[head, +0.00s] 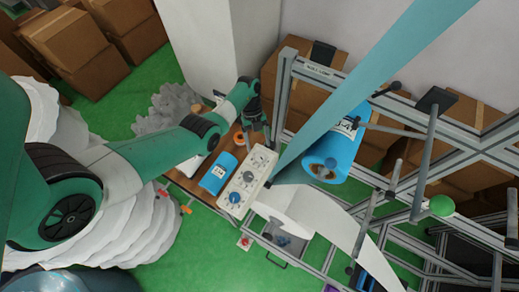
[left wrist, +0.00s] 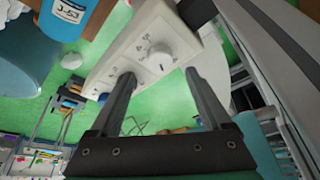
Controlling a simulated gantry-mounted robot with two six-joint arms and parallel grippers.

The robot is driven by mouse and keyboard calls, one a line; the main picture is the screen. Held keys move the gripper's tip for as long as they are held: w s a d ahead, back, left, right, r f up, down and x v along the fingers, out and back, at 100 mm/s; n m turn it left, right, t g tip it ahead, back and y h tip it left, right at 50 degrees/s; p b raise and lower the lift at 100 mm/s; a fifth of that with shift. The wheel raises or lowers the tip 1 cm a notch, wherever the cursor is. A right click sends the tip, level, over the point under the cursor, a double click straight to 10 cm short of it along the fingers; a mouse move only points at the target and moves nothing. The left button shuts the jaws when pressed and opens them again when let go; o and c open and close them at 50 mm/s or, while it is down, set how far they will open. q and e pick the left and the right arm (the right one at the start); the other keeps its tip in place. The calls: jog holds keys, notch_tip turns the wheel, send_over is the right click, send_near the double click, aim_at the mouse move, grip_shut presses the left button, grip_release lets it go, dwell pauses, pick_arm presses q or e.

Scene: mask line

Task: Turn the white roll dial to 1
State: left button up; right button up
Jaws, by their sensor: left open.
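A white control panel (head: 246,181) stands on the wooden bench with a row of dials: a blue dial (head: 235,197), a dark grey dial (head: 249,177) and the white roll dial (head: 260,158) at the far end. In the left wrist view the white roll dial (left wrist: 160,55) shows on the panel face (left wrist: 130,50), with small marks around it; its setting is too small to read. My left gripper (head: 256,128) is open at the far end of the panel. In the left wrist view its fingertips (left wrist: 160,74) are spread, pointing at the dial with a gap between. My right gripper is not in view.
A blue labelled canister (head: 217,174) lies beside the panel on the bench (head: 184,182). A large blue roll (head: 332,157) on a metal frame (head: 290,68) and a hanging light-blue web (head: 365,90) stand to the right. A grey bin (head: 285,240) is below.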

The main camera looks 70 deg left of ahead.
pick_arm(q)
jog(key=v, duration=0.6)
dwell(0.4)
